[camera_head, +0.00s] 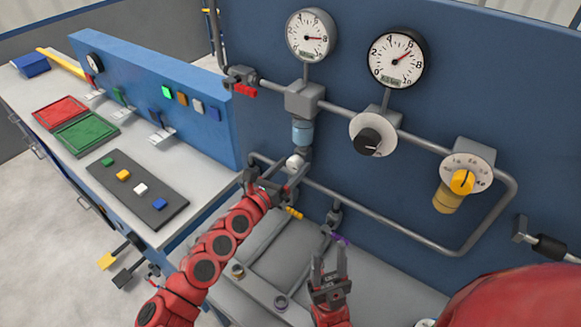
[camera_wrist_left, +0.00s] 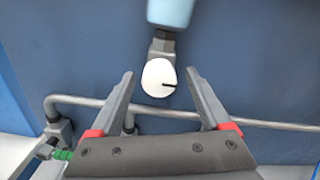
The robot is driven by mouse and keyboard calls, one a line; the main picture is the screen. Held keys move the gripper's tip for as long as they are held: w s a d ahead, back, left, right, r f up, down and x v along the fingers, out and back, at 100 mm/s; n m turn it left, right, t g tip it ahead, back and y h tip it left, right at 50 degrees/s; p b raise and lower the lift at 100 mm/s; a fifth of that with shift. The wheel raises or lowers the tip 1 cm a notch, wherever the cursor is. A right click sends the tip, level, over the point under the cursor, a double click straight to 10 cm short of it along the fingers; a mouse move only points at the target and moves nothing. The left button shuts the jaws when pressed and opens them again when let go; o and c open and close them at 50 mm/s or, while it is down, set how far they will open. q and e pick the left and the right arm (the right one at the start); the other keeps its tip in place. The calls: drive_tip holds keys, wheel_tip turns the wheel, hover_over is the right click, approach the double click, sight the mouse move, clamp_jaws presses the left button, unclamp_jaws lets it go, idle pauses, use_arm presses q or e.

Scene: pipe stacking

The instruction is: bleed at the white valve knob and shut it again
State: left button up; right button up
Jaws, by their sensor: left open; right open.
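The white valve knob (camera_head: 294,162) sits below a light blue cylinder (camera_head: 302,132) on the pipework of the blue panel. My right gripper (camera_head: 328,265) is open and empty, low in front of the panel.
Two round gauges (camera_head: 310,36) (camera_head: 396,58) stand above the pipe. A black knob (camera_head: 368,141) and a yellow knob (camera_head: 462,182) on dials lie to the right. A red-handled valve (camera_head: 245,90) is upper left. A bench with coloured blocks (camera_head: 123,174) stands at left.

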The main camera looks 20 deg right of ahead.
use_arm(q)
drive_tip(key=shift+c, duration=0.2)
clamp_jaws()
